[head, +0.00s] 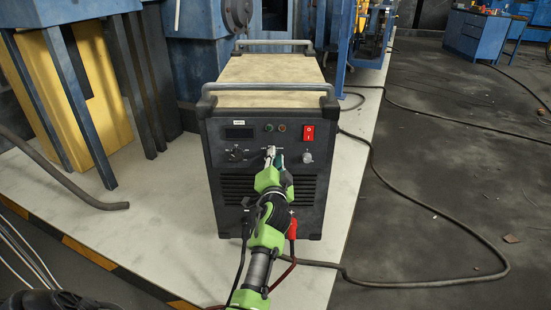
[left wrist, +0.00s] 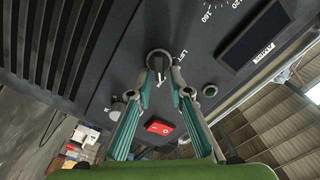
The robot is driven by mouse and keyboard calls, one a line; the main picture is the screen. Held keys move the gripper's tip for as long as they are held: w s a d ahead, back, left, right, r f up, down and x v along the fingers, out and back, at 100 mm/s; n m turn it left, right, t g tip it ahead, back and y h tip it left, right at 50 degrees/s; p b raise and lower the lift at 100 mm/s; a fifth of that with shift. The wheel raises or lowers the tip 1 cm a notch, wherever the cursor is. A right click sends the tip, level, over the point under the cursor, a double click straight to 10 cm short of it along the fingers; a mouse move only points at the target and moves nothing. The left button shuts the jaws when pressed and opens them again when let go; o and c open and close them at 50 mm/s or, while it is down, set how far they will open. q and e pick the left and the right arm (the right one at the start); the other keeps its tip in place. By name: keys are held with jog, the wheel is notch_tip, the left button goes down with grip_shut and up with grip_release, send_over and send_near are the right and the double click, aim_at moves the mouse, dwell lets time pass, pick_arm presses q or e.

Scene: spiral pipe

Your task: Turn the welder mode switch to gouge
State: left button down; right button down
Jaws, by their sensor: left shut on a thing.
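The welder (head: 213,145) is a dark box with a beige top, standing on a pale floor plate. Its mode switch (left wrist: 157,57) is a round dark knob with a light pointer mark, in the middle of the front panel. The lettering beside it is only partly readable. My left gripper (head: 271,157) reaches the panel from the front and hides the switch in the head view. In the left wrist view my left gripper's fingertips (left wrist: 159,75) are closed on both sides of the knob. My right gripper is not in view.
A red power switch (head: 308,133), a dark left knob (head: 235,154) and a pale right knob (head: 307,157) are on the same panel. A small display (left wrist: 255,36) is nearby. A red plug (head: 292,229) and cables hang below. Dark floor lies right.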

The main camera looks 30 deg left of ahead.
pick_arm(q)
jog(key=c, duration=2.2)
grip_release()
